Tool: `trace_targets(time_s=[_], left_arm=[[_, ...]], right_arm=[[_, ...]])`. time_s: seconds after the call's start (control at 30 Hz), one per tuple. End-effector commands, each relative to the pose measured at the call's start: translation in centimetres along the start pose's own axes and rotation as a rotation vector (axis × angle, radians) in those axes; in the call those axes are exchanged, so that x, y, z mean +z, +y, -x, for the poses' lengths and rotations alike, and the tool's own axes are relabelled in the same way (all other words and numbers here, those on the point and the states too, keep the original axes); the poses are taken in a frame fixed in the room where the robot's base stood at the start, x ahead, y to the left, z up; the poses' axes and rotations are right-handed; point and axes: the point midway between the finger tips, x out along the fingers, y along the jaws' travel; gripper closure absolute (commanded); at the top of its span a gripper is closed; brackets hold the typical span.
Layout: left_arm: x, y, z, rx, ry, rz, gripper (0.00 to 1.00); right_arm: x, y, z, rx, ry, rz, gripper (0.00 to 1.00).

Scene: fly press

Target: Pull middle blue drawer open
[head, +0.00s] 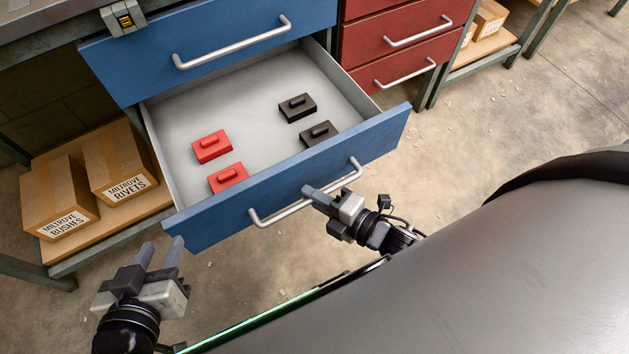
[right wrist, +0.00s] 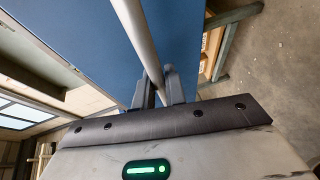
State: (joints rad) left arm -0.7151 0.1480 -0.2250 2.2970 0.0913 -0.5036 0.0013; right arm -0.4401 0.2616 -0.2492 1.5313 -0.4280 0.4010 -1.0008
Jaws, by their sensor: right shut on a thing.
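The blue drawer (head: 372,138) stands pulled out below another blue drawer front (head: 140,57). Its inside shows two red blocks (head: 211,147) and two black blocks (head: 297,107), each with a raised grip on top. My right gripper (head: 312,191) is at the drawer's silver bar handle (head: 285,211), near its right end, shut on it. In the right wrist view the handle (right wrist: 137,35) runs down to between the fingers, in front of the blue front (right wrist: 90,45). My left gripper (head: 160,254) is open and empty, in front of the drawer's left corner and apart from it.
Cardboard boxes (head: 100,160) marked Miltrove sit on a low shelf (head: 120,217) at the left. A red drawer unit (head: 400,65) stands at the right. The concrete floor (head: 480,130) right of the open drawer is mostly clear.

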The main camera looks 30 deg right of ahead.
Motion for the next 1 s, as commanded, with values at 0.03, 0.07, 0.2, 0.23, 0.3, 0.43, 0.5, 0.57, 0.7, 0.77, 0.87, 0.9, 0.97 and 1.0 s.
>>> trace_targets(time_s=[0.03, 0.07, 0.2, 0.23, 0.3, 0.43, 0.5, 0.57, 0.7, 0.77, 0.87, 0.9, 0.97, 1.0], left_arm=[[-0.09, -0.02, 0.05, -0.001, 0.002, 0.0, 0.64], [-0.11, -0.02, 0.06, -0.001, 0.002, 0.0, 0.64], [-0.17, -0.01, 0.08, -0.001, 0.005, -0.001, 0.64], [-0.17, -0.01, 0.08, -0.001, 0.005, -0.001, 0.64], [-0.17, 0.0, 0.08, -0.001, 0.005, -0.001, 0.64], [-0.17, 0.02, 0.08, 0.0, 0.005, -0.001, 0.64], [-0.16, 0.04, 0.09, 0.0, 0.005, -0.001, 0.64], [-0.16, 0.07, 0.09, 0.001, 0.004, -0.001, 0.64], [-0.14, 0.17, 0.09, 0.003, 0.004, 0.0, 0.64], [-0.13, 0.2, 0.09, 0.004, 0.003, 0.0, 0.64], [-0.23, 0.23, 0.15, 0.004, 0.003, -0.001, 0.64], [-0.33, 0.24, 0.21, 0.004, 0.003, -0.001, 0.64], [-0.57, 0.25, 0.34, 0.004, 0.005, -0.003, 0.64], [-0.82, 0.26, 0.46, 0.003, 0.008, -0.004, 0.64]], right_arm=[[0.03, -0.02, 0.16, -0.001, 0.0, 0.002, 1.0], [0.02, -0.04, 0.21, -0.001, 0.0, 0.002, 1.0], [-0.02, -0.07, 0.29, 0.0, 0.0, 0.003, 1.0], [-0.02, -0.08, 0.29, 0.0, 0.0, 0.003, 1.0], [-0.01, -0.08, 0.28, 0.0, 0.0, 0.003, 1.0], [0.01, -0.07, 0.27, 0.0, 0.0, 0.003, 1.0], [0.01, -0.07, 0.26, 0.0, 0.0, 0.003, 0.71], [-0.01, -0.06, 0.25, 0.0, 0.0, 0.003, 0.66], [-0.05, -0.05, 0.23, 0.0, 0.001, 0.002, 0.66], [-0.06, -0.05, 0.23, 0.0, 0.001, 0.002, 0.66], [-0.04, 0.02, 0.35, 0.0, 0.002, 0.002, 0.66], [-0.02, 0.08, 0.48, 0.0, 0.003, 0.002, 0.66], [0.06, 0.21, 0.78, -0.001, 0.007, 0.003, 0.66], [0.15, 0.31, 1.05, -0.002, 0.009, 0.004, 0.66]])
